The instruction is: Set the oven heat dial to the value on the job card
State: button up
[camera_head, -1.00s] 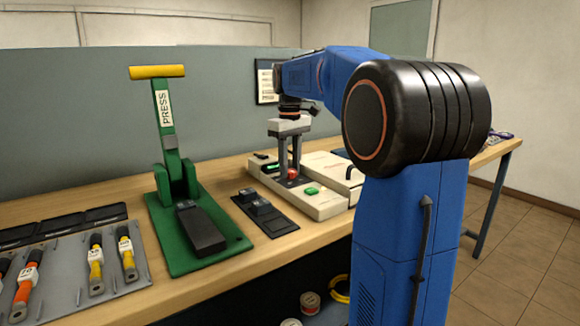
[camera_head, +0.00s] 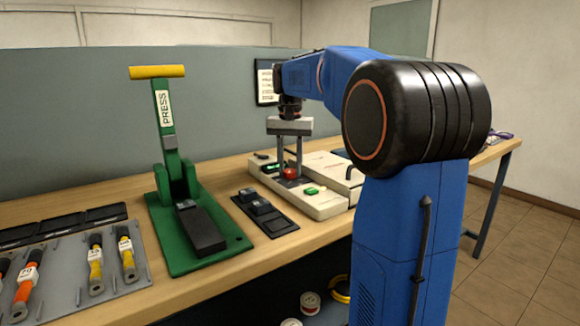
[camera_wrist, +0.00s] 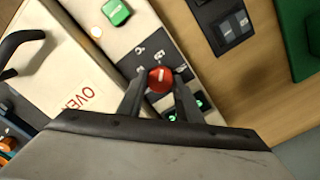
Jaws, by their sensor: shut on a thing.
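The oven heat dial (camera_wrist: 160,79) is a red knob with a pale pointer line, set in a dark panel with small printed marks on the cream oven unit (camera_head: 325,206). In the head view the red dial (camera_head: 290,174) shows between my fingers. My gripper (camera_wrist: 161,86) points down at it, its fingers shut on the dial from both sides. The panel marks are too small to read. A paper sheet with lines of text, perhaps the job card (camera_head: 265,86), hangs on the grey divider; its text cannot be read and my arm partly covers it.
A green press (camera_head: 205,225) with a yellow handle stands to the left. A black switch block (camera_head: 262,210) lies between it and the oven. A grey tray (camera_head: 75,297) holds several labelled tools. A green button (camera_wrist: 117,12) is near the dial.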

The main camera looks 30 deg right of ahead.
aim_at(290, 171)
jog(key=m, duration=1.1)
jog(key=shift+m, duration=0.4)
dwell(0.3)
jog(key=o, duration=1)
jog(key=shift+o, duration=0.2)
jog(key=shift+r, duration=0.1)
notch_tip(290, 171, up, 17)
jog(key=shift+r, duration=0.15)
